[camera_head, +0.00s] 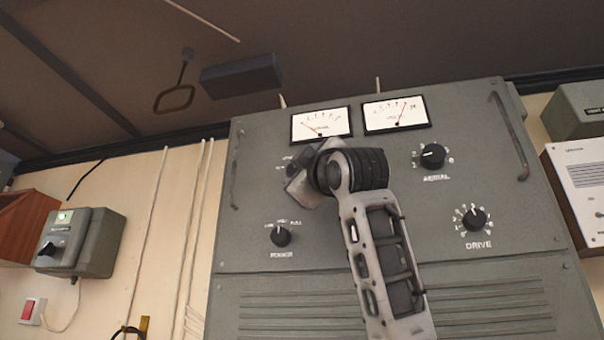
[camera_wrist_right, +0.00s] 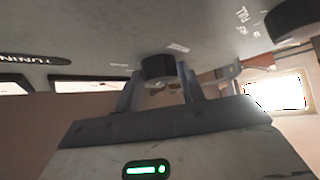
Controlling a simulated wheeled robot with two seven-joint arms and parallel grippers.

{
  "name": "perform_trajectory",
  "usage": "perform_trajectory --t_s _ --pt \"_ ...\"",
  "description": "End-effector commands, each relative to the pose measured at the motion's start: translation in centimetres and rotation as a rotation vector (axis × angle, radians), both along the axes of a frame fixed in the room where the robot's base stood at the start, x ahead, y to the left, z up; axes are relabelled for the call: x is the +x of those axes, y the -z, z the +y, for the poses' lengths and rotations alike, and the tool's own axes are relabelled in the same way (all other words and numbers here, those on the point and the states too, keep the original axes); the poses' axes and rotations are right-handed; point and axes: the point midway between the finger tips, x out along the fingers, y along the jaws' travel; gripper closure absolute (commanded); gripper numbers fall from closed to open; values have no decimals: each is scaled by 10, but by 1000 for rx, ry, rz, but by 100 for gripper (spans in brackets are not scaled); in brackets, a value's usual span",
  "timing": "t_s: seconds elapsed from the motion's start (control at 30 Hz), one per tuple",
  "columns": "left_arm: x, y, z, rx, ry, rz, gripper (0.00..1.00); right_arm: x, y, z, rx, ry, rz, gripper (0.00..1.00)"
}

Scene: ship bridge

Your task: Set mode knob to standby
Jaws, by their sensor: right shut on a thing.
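A grey panel (camera_head: 255,255) carries several black knobs. My right arm reaches up in front of it, and the right gripper (camera_head: 298,172) is at the panel's upper left. A dark knob (camera_wrist_right: 158,67) sits between the right gripper's fingers (camera_wrist_right: 158,88) in the wrist view, and the gripper is shut on it. In the head view this knob is largely hidden behind the gripper and wrist, so its label and pointer setting cannot be read. My left gripper is not in view.
The power knob (camera_head: 281,236) is just below the gripper. The aerial knob (camera_head: 433,157) and drive knob (camera_head: 474,219) are to the right. Two meters (camera_head: 321,123) (camera_head: 397,113) sit above. Handles (camera_head: 509,133) stick out at the panel's sides. A grey box (camera_head: 79,242) hangs on the left wall.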

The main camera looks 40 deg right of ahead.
Motion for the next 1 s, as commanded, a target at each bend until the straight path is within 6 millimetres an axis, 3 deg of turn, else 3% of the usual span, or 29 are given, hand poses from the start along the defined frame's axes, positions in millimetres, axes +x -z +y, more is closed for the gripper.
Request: perform_trajectory --t_s 0.33,0.37,0.4,0.43,0.77,1.0 --pt "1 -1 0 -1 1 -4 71 1 2 1 1 0 4 84" --pt "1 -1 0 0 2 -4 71 1 2 1 1 0 4 55" --pt "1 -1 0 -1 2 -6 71 1 2 1 1 0 4 44" --pt "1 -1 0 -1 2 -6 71 1 2 1 1 0 4 40" --pt "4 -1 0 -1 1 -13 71 -2 2 1 0 0 -1 40" --pt "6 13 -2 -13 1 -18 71 -35 22 7 0 0 -5 40"
